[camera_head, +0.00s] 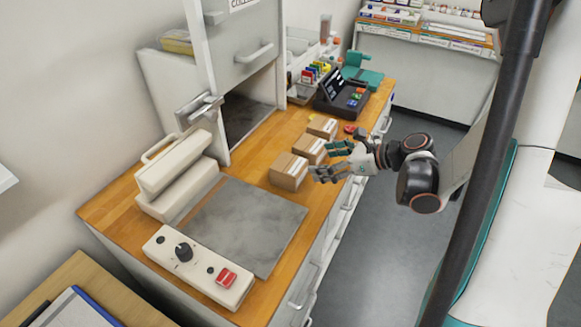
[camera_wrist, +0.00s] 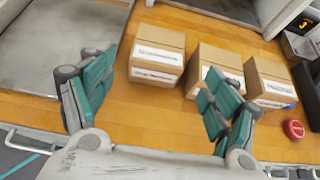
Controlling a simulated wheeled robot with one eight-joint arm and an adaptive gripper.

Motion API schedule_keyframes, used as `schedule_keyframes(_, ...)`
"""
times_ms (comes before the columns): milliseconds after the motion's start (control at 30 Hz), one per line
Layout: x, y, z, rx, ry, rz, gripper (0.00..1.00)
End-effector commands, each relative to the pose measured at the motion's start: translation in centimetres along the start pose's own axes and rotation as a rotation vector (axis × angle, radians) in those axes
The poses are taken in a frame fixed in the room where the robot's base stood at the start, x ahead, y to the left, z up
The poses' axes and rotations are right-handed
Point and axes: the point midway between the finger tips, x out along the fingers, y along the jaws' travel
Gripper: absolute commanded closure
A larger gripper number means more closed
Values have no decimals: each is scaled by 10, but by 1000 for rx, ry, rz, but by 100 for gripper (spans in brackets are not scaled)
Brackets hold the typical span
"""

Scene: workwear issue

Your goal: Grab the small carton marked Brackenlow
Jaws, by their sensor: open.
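Three small brown cartons with white labels stand in a row on the wooden counter. In the head view they are the nearest carton (camera_head: 288,172), the middle carton (camera_head: 311,149) and the far carton (camera_head: 322,127). The wrist view shows them as the left carton (camera_wrist: 157,58), the middle carton (camera_wrist: 212,62) and the right carton (camera_wrist: 268,84). Their label print is too blurred to tell which is marked Brackenlow. My gripper (camera_head: 326,162) is open and empty beside the row, on the aisle side. In the wrist view its fingers (camera_wrist: 158,85) frame the left carton without holding it; the right finger partly covers the middle carton.
A grey plate (camera_head: 245,222) and a cream sealer-like machine (camera_head: 178,180) lie nearer on the counter (camera_head: 262,150). A red button (camera_wrist: 293,130) sits right of the cartons. A dark terminal (camera_head: 342,95) stands beyond them. A cabinet (camera_head: 235,50) rises behind; the aisle floor is clear.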

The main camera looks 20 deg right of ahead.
Motion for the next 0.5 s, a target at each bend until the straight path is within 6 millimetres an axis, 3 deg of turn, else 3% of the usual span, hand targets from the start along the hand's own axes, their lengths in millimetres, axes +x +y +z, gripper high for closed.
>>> schedule_keyframes(300,60,0,-1,-3,1,3,20)
schedule_keyframes(500,76,0,0,-3,2,1,20)
